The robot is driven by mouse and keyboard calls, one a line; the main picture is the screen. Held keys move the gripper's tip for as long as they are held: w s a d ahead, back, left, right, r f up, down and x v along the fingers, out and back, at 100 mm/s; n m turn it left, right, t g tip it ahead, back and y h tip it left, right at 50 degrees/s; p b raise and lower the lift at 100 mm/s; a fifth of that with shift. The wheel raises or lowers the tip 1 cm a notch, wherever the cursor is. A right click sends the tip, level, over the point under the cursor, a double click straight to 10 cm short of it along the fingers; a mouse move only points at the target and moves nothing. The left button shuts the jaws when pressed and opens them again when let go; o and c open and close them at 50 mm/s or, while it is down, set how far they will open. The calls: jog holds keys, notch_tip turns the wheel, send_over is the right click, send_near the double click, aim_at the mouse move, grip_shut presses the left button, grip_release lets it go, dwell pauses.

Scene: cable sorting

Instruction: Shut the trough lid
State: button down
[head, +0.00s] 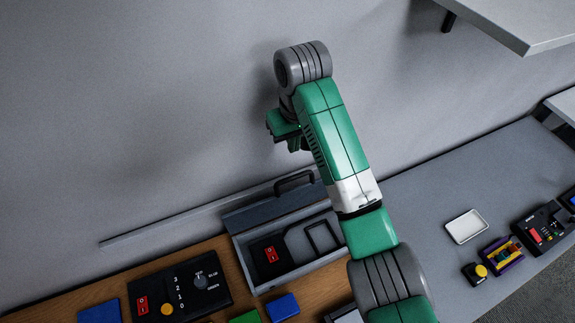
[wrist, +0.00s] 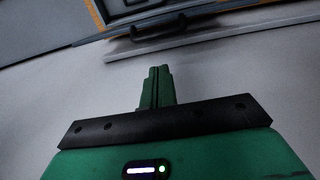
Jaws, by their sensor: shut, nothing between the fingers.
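The grey trough (head: 262,286) stands on the wooden part of the counter, left of my forearm. Its lid (head: 262,211) is raised along the back side, with a dark handle (head: 295,179) at its upper edge. The trough's inside is exposed and shows a red switch. My gripper (head: 285,146) is above and behind the lid, near the wall, and apart from it. In the wrist view my gripper (wrist: 160,72) is shut and empty, and the handle (wrist: 160,29) shows beyond the fingertips. My arm hides part of the trough's right end.
A switch panel with a dial (head: 199,281) is left of the trough. Blue and green blocks lie in front. A white tray (head: 466,226), a yellow-button box (head: 475,272) and other devices sit at right. A shelf (head: 520,25) overhangs at upper right.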

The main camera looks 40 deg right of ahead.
notch_tip(320, 180, down, 10)
jog(key=w, duration=0.1)
dwell(0.4)
jog(key=shift+d+r+p, duration=0.1)
jog(key=shift+p, duration=0.25)
